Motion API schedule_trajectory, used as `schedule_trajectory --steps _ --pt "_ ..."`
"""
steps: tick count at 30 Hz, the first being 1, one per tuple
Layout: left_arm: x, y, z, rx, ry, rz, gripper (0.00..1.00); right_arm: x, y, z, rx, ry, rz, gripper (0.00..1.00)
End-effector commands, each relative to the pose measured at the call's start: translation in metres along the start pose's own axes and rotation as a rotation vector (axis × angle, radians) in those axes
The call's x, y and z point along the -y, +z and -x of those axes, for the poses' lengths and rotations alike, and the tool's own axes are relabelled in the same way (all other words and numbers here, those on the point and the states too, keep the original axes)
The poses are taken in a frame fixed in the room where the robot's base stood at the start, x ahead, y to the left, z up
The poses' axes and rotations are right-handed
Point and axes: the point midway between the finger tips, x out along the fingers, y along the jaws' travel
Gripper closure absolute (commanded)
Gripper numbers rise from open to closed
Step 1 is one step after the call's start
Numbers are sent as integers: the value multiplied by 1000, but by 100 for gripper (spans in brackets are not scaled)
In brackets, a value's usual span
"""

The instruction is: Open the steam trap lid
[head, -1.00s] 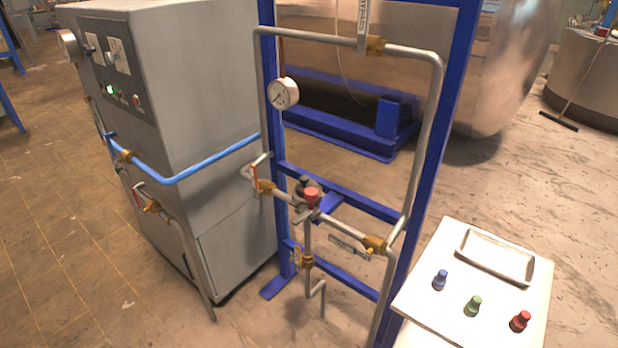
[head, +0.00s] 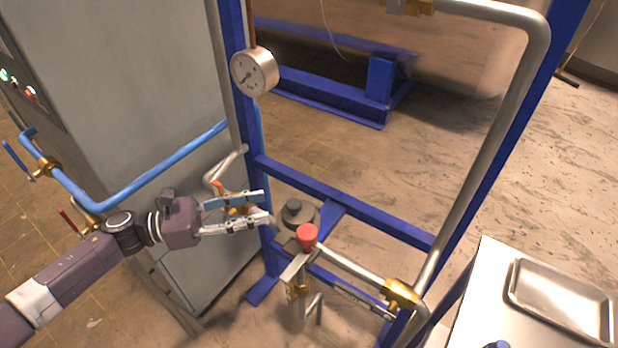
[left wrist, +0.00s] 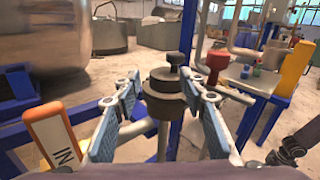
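The steam trap (head: 299,216) is a dark grey round body on the pipe, with a black knob on its lid. In the left wrist view the trap's dark body (left wrist: 163,95) and lid knob (left wrist: 172,60) are straight ahead, upright. My left gripper (head: 268,207) is open and empty, left of the trap in the head view. Its blue-padded fingers (left wrist: 170,88) appear on either side of the trap in the left wrist view. I cannot tell whether they touch it. The lid looks seated on the body.
A red knob (head: 307,236) sits on the pipe close to the trap. The blue frame (head: 345,205), pressure gauge (head: 255,72) and brass valve (head: 400,293) surround it. A grey cabinet (head: 120,90) stands left. A table with a metal tray (head: 562,300) is at right.

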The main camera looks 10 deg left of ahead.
Motion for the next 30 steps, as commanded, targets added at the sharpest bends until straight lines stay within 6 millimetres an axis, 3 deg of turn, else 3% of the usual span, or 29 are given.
schedule_trajectory --steps 5,12,15,19,25,30 --pt "18 10 -9 -11 -67 -98 61 -3 -14 2 -18 3 0 60" --pt "19 12 -46 -8 -63 -95 61 -5 25 20 38 5 4 60" --pt "20 12 -61 -8 -62 -94 61 -6 33 25 50 6 5 60" --pt "20 10 -74 -9 -62 -92 61 -6 26 29 40 7 4 60" --pt "20 7 -81 -11 -60 -92 61 -9 0 29 1 10 4 60" --pt "20 7 -80 -11 -60 -91 62 -6 -2 28 -1 6 2 60"
